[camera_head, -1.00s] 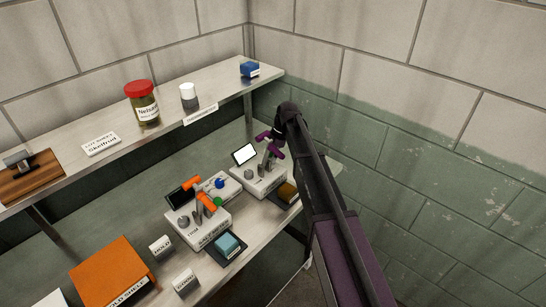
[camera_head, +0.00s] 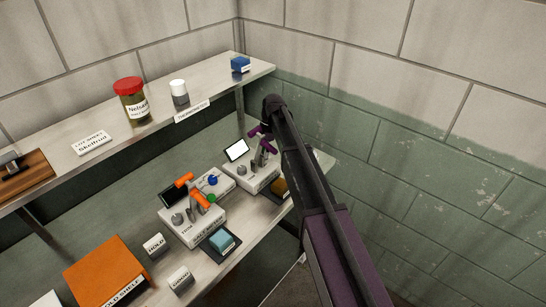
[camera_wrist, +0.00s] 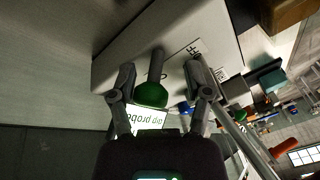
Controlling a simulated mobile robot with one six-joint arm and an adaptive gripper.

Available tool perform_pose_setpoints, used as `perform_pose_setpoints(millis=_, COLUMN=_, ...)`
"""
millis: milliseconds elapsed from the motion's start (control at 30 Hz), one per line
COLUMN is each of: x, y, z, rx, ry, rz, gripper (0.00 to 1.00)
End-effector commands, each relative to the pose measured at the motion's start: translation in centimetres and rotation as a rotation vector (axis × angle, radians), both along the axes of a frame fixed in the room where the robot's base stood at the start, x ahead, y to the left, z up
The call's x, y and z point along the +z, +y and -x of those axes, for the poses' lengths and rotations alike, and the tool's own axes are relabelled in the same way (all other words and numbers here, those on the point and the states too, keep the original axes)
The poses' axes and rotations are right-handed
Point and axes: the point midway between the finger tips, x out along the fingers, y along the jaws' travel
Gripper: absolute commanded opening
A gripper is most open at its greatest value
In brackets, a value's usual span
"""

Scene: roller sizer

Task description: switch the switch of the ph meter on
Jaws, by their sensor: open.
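A white meter with a lit screen (camera_head: 237,149) stands at the far end of the lower bench, under my arm. In the wrist view, a white housing (camera_wrist: 125,68) with partly legible upside-down lettering fills the upper middle. A grey lever (camera_wrist: 156,64) with a green knob (camera_wrist: 150,95) stands out from it. My gripper (camera_wrist: 160,78) is open, with one finger on each side of the lever; contact is not clear. A lit panel (camera_wrist: 148,118) with upside-down text shows below the knob. In the head view the lever's position is too small to tell.
A second white meter (camera_head: 194,237) with a dark screen and orange parts stands nearer, beside a teal block (camera_head: 222,240). The upper shelf (camera_head: 66,165) holds a red-lidded jar (camera_head: 130,101). An orange box (camera_head: 105,270) lies front left. A wall (camera_head: 420,175) closes off the right.

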Motion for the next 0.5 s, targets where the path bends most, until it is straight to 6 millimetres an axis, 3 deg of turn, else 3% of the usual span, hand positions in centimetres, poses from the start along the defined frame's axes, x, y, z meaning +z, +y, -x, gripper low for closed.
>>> perform_pose_setpoints(millis=500, x=0.01, y=-0.34, z=0.49, rx=0.001, ry=-0.071, rz=-0.093, gripper=0.63)
